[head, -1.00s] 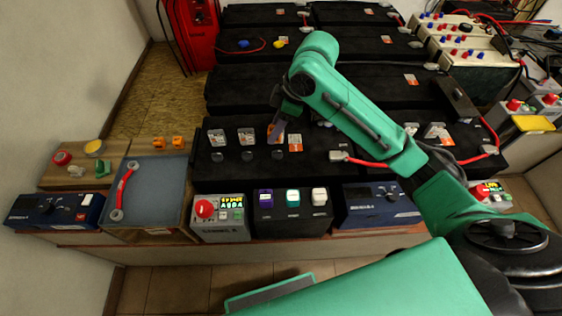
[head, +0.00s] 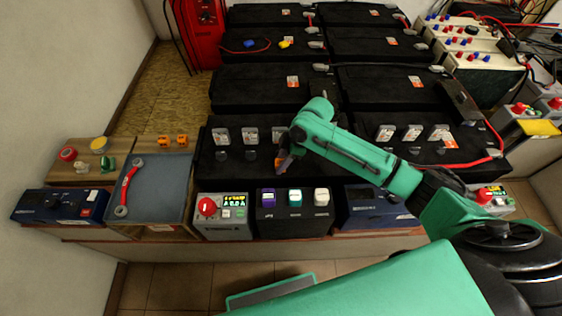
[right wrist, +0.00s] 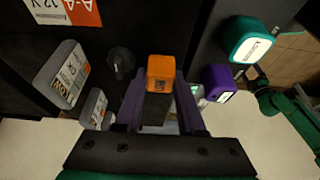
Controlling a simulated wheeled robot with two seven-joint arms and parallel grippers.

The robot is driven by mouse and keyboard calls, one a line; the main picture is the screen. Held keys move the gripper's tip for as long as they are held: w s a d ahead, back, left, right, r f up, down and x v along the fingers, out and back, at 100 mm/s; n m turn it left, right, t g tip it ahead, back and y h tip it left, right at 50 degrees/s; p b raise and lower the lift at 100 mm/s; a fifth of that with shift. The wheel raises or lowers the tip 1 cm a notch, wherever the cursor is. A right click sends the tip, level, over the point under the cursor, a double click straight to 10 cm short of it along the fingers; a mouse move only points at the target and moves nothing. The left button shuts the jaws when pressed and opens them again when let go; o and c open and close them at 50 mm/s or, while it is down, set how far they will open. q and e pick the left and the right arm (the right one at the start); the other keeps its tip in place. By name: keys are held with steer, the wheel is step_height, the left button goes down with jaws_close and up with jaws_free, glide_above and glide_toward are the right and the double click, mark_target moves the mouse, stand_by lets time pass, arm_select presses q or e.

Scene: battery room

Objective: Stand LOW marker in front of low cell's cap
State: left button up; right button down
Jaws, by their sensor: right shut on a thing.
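In the right wrist view the orange block (right wrist: 160,70) sits between the two dark fingers. The gripper is over the front edge of the front black battery (head: 206,176), behind the purple switch (head: 268,195). Round dark caps (head: 221,155) line that battery, with upright grey tags (head: 221,136) behind them. In the wrist view one cap (right wrist: 121,62) is left of the block, apart from it.
The purple switch (right wrist: 220,80) and a teal one (right wrist: 247,42) are close right of the gripper in the wrist view. A grey control box (head: 223,215) and a blue box (head: 375,206) line the front ledge. Two other orange pieces (head: 173,141) stand on the left shelf.

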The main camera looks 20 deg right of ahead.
steer(key=shift+f, duration=0.25)
steer(key=c, duration=0.8)
jaws_free()
steer(key=v, duration=1.2)
steer(key=shift+s, duration=0.1)
